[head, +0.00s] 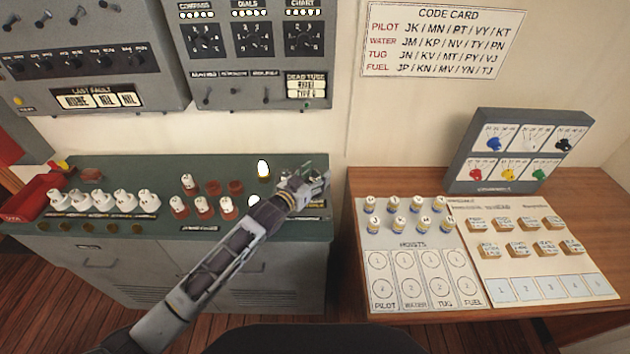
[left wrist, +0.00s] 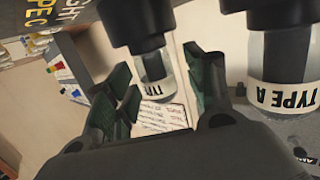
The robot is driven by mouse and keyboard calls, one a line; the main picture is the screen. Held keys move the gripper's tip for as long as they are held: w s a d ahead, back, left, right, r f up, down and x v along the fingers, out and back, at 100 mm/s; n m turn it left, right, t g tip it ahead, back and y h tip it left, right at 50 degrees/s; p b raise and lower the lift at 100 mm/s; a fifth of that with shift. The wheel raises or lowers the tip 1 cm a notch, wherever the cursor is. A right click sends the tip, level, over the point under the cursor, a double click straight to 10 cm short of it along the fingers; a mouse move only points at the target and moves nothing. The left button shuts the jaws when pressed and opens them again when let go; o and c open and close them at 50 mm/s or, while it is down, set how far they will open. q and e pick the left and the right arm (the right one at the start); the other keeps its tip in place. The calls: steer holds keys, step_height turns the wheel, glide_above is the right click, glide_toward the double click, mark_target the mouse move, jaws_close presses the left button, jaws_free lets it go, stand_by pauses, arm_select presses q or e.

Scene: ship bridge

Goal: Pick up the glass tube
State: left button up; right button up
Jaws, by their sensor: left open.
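In the left wrist view a glass tube (left wrist: 154,68) with a black cap shows between the fingers of my left gripper (left wrist: 158,92), its label upside down and only partly seen. The green-padded fingers are open on either side of it; I cannot tell whether they touch it. A second glass tube (left wrist: 281,72), marked TYPE A, with a black cap, is to the right, outside the fingers. In the head view my left gripper (head: 306,188) is over the right end of the green console top (head: 120,228), largely hiding what stands there. My right gripper is not in view.
White knobs (head: 101,200) and several red-based pieces (head: 202,206) stand on the console, left of my arm. A wall panel (head: 248,45) hangs above. At the right, a wooden desk (head: 590,190) holds capped pieces (head: 400,224), small blocks (head: 519,249) and a knob box (head: 521,150).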

arm_select(q)
steer(key=shift+c, duration=0.4)
steer(key=c, duration=1)
steer(key=shift+r, duration=0.1)
steer(key=shift+r+b, duration=0.55)
steer(key=shift+r, duration=4.35)
